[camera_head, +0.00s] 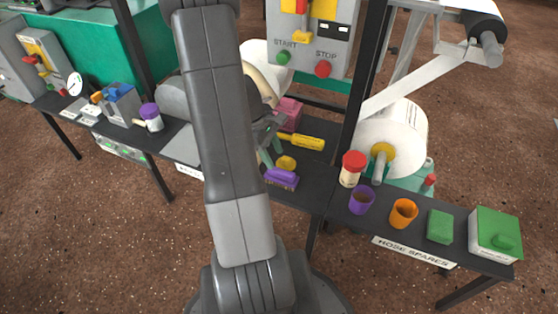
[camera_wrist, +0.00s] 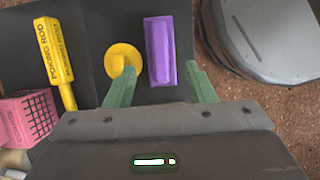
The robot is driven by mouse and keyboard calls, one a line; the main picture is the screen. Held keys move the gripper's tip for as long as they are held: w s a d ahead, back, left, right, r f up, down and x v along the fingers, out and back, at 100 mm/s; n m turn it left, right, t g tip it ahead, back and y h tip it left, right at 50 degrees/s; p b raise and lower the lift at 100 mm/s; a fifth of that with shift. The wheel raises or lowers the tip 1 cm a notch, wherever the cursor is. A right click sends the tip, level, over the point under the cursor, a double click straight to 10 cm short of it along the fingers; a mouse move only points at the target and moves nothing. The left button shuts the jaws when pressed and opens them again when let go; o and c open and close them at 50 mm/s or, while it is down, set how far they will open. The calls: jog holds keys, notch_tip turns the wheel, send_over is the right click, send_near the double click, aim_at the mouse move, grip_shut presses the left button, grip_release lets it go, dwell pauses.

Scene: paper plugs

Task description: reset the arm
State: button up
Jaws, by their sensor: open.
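My gripper (camera_wrist: 160,88) is open in the wrist view, its two green fingers apart. A yellow round piece (camera_wrist: 123,60) and a purple block (camera_wrist: 160,51) lie on the dark shelf beyond the fingertips. Nothing shows held between the fingers. In the head view my arm reaches up and over the shelf, and the gripper is mostly hidden behind it. The yellow piece (camera_head: 286,163) and the purple block (camera_head: 281,178) show just right of my arm.
On the right shelf stand a red-lidded jar (camera_head: 352,168), purple cup (camera_head: 362,199), orange cup (camera_head: 403,213) and green box (camera_head: 494,234). A white paper roll (camera_head: 405,135) stands behind.

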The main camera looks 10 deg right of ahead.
aim_at(284, 171)
jog(key=shift+v, duration=1.15)
jog(key=b+x, duration=0.5)
jog(key=x, duration=0.8)
jog(key=shift+b, duration=0.3)
notch_tip(284, 171, up, 3)
jog(key=shift+w+a+r+p, duration=0.1)
jog(key=shift+a+r+p, duration=0.05)
jog(key=shift+p, duration=0.85)
jog(key=shift+r, duration=0.6)
